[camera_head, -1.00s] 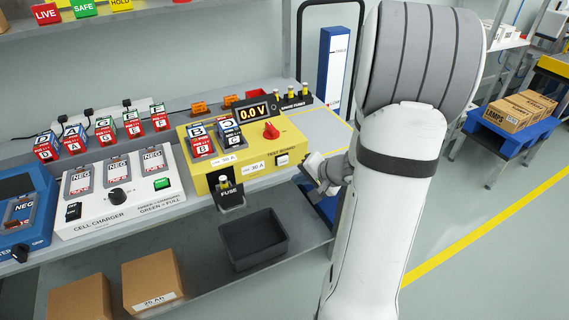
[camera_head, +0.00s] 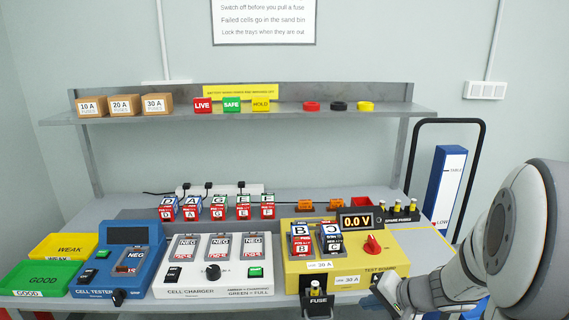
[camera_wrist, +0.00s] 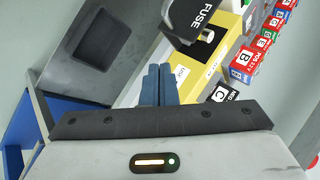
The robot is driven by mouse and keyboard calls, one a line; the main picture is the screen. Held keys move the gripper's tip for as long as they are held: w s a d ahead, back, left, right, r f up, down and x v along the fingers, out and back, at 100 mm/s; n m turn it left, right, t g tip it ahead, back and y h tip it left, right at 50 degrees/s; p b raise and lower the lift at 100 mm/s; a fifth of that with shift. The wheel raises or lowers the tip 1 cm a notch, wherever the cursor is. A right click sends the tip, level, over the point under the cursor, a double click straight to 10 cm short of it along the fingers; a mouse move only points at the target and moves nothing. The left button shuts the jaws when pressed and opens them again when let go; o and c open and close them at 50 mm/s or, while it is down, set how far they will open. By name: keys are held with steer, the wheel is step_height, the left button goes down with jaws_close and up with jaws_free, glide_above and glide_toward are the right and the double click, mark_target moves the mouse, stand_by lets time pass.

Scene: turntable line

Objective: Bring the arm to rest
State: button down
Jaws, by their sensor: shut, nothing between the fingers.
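My arm (camera_head: 450,275) reaches in from the right in the head view, bent, with its end low beside the right front corner of the yellow test board (camera_head: 300,283). My gripper (camera_wrist: 160,85) shows in the wrist view with its two blue-grey fingers together and nothing between them. It also shows in the head view (camera_head: 384,284), partly cut by the arm's angle.
The test board bears cells B and C, a red knob (camera_head: 372,244) and a 0.0 V display (camera_head: 357,221). The cell charger (camera_head: 180,285) and blue cell tester (camera_head: 100,285) stand left of it. A black bin (camera_wrist: 100,45) lies below. A trolley with a black handle (camera_head: 483,150) stands at right.

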steer(key=s+a+r+n+g+h+p, duration=0.2)
steer(key=s+a+r+n+h, duration=0.1)
steer(key=s+r, duration=0.3)
steer(key=s+a+r+n+g+h+p, duration=0.2)
steer(key=s+a+r+n, duration=0.1)
steer(key=s+r, duration=0.3)
steer(key=s+n, duration=0.1)
steer(key=s, duration=0.1)
steer(key=shift+s+a+h, duration=0.2)
steer(key=shift+s+h, duration=0.1)
steer(key=shift+h, duration=0.1)
